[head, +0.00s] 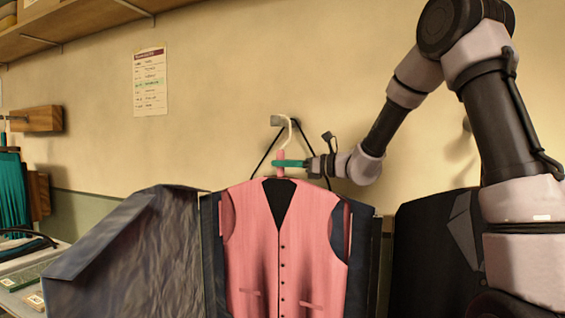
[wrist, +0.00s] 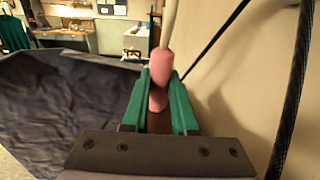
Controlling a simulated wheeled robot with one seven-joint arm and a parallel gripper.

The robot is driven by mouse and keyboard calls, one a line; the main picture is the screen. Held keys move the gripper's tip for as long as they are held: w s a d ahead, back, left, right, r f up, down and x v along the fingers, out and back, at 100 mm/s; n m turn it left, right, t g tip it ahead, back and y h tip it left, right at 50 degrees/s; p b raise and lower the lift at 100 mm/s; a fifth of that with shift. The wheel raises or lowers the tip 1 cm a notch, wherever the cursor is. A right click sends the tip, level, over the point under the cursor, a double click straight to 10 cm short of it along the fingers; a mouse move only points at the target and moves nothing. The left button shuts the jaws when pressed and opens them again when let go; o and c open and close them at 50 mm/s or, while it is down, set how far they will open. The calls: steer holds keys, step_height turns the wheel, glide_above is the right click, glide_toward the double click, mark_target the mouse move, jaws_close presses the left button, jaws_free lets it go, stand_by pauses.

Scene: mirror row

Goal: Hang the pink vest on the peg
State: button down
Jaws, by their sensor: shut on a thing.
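The pink vest (head: 270,240) hangs upright on a hanger in the head view, in front of dark garments. The hanger has a white hook (head: 289,130) and a pink neck (head: 281,157). My gripper (head: 280,163) has its teal fingers shut on the neck from the right. In the wrist view the pink neck (wrist: 162,66) stands between the fingertips (wrist: 161,88). A small grey peg mount (head: 277,120) is on the wall, right by the top of the hook. I cannot tell whether the hook rests on the peg or is just in front of it.
Dark cords slope down from the peg mount to both sides. A grey crumpled garment (head: 145,255) is at left and a black garment (head: 432,250) at right. A wooden block (head: 36,119) and a shelf (head: 70,22) are on the wall at left.

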stand_by(0.3)
steer(key=c, duration=0.6)
jaws_free()
steer(key=o, duration=0.6)
steer(key=shift+f, duration=0.1)
steer(key=shift+d, duration=0.15)
steer(key=shift+v, duration=5.9)
steer(key=shift+s, duration=0.1)
